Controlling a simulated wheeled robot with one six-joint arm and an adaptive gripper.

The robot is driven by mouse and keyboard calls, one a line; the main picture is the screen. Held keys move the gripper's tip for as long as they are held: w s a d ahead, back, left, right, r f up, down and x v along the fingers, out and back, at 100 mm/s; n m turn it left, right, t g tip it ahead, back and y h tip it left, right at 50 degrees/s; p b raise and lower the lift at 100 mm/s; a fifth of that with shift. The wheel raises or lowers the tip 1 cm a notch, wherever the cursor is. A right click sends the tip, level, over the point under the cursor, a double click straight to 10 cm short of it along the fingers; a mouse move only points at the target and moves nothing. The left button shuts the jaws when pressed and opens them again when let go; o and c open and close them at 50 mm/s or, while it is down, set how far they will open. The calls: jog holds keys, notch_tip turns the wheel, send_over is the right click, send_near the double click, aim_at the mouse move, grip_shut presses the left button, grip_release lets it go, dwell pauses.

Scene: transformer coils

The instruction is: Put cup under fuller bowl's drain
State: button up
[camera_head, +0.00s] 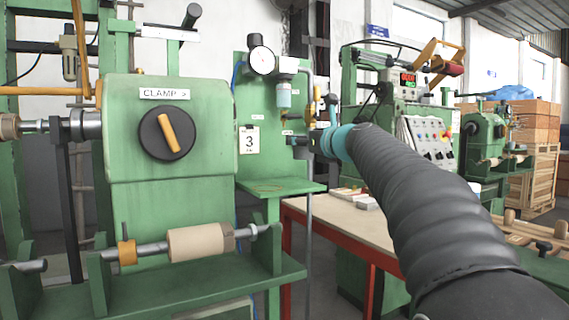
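A filter bowl (284,95) with pale blue contents hangs below a round pressure gauge on the green back panel, left of centre. A second small filter bowl (69,66) hangs at the far upper left; I cannot make out its level. I see no cup that I can identify for sure. My arm reaches from the lower right to the panel. My gripper (303,141) is at its far end past a teal ring, small and dark, lower and to the right of the blue bowl. Its fingers are too small and foreshortened to read.
A green shelf (280,187) juts out below the blue bowl. A green clamp machine (170,145) with a black knob fills the left. A red-edged table (325,222) with small items stands right of the shelf, partly behind my arm. A control box (425,135) stands behind.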

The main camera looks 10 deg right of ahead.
jog(key=p+x, duration=0.2)
jog(key=x, duration=0.8)
jog(key=shift+w, duration=0.1)
jog(key=shift+w+f+b, duration=0.15)
jog(key=shift+f+b, duration=0.3)
jog(key=shift+f, duration=0.2)
notch_tip(320, 180, down, 6)
jog(key=b, duration=0.4)
jog(key=shift+w+a, duration=0.1)
jog(key=shift+r, duration=0.1)
jog(key=o, duration=1.1)
jog(key=shift+o, duration=0.2)
